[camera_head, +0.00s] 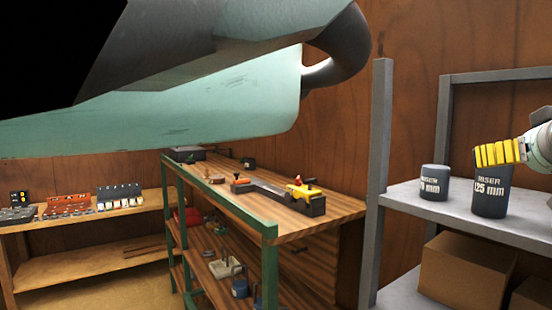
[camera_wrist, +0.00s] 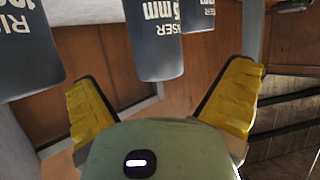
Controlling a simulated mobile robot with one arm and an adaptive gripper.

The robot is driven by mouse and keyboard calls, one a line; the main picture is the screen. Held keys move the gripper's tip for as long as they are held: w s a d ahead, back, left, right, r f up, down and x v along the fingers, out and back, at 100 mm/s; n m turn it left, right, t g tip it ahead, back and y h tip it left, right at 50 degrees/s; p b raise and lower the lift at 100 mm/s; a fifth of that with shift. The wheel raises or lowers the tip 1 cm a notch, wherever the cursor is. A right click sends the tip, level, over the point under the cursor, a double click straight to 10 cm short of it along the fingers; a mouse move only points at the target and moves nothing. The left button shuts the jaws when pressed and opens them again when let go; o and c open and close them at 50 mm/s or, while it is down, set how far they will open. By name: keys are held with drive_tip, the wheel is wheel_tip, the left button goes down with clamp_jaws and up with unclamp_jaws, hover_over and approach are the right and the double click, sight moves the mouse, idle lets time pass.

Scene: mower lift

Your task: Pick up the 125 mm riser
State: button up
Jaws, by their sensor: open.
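The 125 mm riser (camera_head: 488,198) is a dark grey cylinder with white lettering, upright on the grey shelf at the right of the head view. My gripper (camera_head: 497,154) has yellow fingers and is at the riser's top edge there, overlapping it in the picture. In the wrist view the riser (camera_wrist: 153,50), its label partly showing "5 mm", appears between the two spread yellow fingers (camera_wrist: 163,78). The fingers are open, with visible gaps on both sides of the riser. I cannot tell whether its near end is inside the fingertips.
A shorter riser (camera_head: 434,182) stands left of it on the shelf (camera_head: 455,213). In the wrist view another riser (camera_wrist: 25,50) is close at the left. A grey shelf post (camera_head: 377,180) stands left, and cardboard boxes (camera_head: 463,272) sit below. A green-framed workbench (camera_head: 270,231) holds tools.

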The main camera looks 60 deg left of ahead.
drive_tip(key=shift+p+x, duration=3.15)
drive_tip(key=shift+p, duration=0.5)
drive_tip(key=shift+w+r, duration=0.1)
drive_tip(key=shift+r, duration=0.05)
drive_tip(key=c, duration=1.3)
drive_tip(key=shift+c, duration=0.5)
drive_tip(key=shift+r+b, duration=0.25)
drive_tip(key=shift+b, duration=0.15)
